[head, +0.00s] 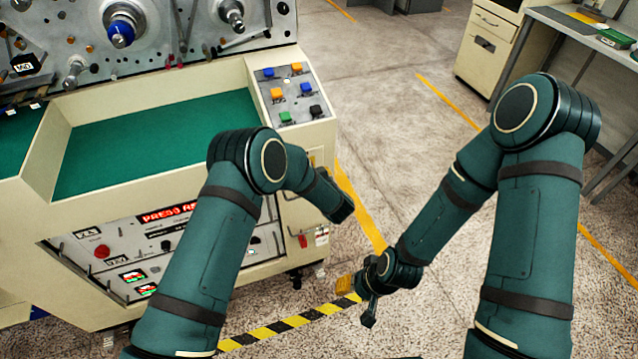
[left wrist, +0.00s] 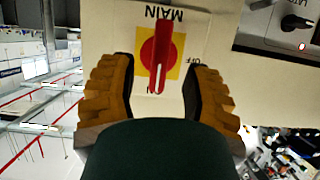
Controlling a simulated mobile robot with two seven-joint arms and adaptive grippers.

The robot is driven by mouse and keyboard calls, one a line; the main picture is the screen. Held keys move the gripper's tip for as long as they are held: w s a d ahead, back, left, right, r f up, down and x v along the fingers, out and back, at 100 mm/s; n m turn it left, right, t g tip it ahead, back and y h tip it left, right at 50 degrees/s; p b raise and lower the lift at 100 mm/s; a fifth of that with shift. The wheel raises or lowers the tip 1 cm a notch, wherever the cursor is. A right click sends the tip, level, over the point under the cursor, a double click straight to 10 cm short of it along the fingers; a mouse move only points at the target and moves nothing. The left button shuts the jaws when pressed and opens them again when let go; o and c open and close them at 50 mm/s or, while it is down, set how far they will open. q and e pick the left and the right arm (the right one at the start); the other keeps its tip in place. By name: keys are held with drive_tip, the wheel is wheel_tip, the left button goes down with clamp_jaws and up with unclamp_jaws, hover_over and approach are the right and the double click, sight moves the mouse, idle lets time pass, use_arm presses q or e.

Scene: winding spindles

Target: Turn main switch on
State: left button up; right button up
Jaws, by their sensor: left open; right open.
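The main switch (left wrist: 161,57) is a red handle on a yellow square plate, seen upside down in the left wrist view. The printed word MAIN lies above it, OFF to its right and ON at the handle's lower end, partly covered. The handle stands lengthwise up and down in the picture. My left gripper (left wrist: 156,95) is open, with an orange-brown padded finger on each side of the handle and a visible gap to both. In the head view my left arm hides the switch and its gripper. My right gripper (head: 358,296) is open and empty over the floor.
The cream machine (head: 215,80) stands at left, with a green tray bed (head: 150,135) and a panel of coloured buttons (head: 290,93). A lower panel has a red display (head: 167,213). A grey workbench (head: 560,22) is at the far right. Open floor lies between.

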use_arm(q)
drive_tip(key=v, duration=0.7)
drive_tip(key=shift+s+r, duration=0.25)
drive_tip(key=shift+d, duration=0.1)
drive_tip(key=s+a+f+m+g+h, duration=0.1)
drive_tip(key=s+a+f+g+h, duration=0.45)
drive_tip(key=s+a, duration=0.25)
drive_tip(key=s+a+g+h, duration=0.1)
drive_tip(key=s+a+g, duration=0.1)
drive_tip(key=s, duration=0.7)
drive_tip(key=s+a+f+g+h, duration=0.1)
drive_tip(key=s+a+g, duration=0.2)
drive_tip(key=s, duration=0.6)
drive_tip(key=shift+s+a+f+m+g, duration=0.2)
drive_tip(key=shift+s+f+m+g, duration=0.1)
drive_tip(key=shift+s+m+g, duration=0.1)
drive_tip(key=shift+h, duration=0.25)
